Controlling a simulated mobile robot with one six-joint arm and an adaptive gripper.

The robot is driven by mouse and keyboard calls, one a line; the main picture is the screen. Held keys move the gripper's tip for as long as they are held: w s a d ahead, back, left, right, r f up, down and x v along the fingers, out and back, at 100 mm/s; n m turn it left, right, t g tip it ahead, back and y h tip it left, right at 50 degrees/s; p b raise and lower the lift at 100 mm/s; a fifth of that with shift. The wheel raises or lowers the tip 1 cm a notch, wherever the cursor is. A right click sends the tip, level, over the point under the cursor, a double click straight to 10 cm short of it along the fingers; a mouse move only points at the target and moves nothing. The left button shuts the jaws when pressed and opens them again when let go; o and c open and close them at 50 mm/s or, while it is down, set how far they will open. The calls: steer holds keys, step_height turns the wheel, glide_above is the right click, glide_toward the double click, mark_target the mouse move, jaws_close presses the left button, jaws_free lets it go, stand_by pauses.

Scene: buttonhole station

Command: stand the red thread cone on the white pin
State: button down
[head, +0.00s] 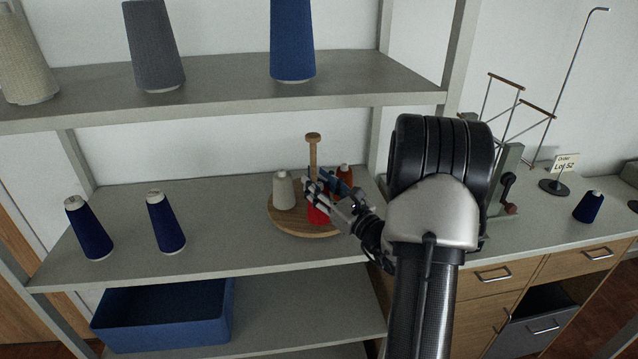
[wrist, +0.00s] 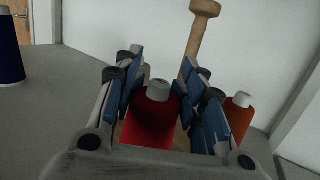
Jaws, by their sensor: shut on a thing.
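The red thread cone (head: 318,214) is at the front of a round wooden tray (head: 285,223) on the middle shelf. My gripper (head: 322,190) reaches in from the right and is shut on the cone. In the wrist view the red cone (wrist: 150,122) stands upright between the blue finger pads, its pale tip showing above. I cannot tell whether its base touches the tray. I cannot make out the white pin in either view.
The tray has a wooden centre post (head: 313,155), a cream cone (head: 284,190) and an orange cone (head: 344,173) close by. Navy cones (head: 90,228) stand on the left shelf. The upper shelf (head: 220,90) overhangs. A counter (head: 550,240) at right bears a wire-framed device.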

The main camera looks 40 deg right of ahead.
steer(key=shift+f, duration=0.1)
steer(key=c, duration=0.9)
jaws_free()
steer(key=shift+o, duration=0.2)
steer(key=s+f, duration=0.2)
steer(key=s, duration=1)
steer(key=shift+a, duration=0.1)
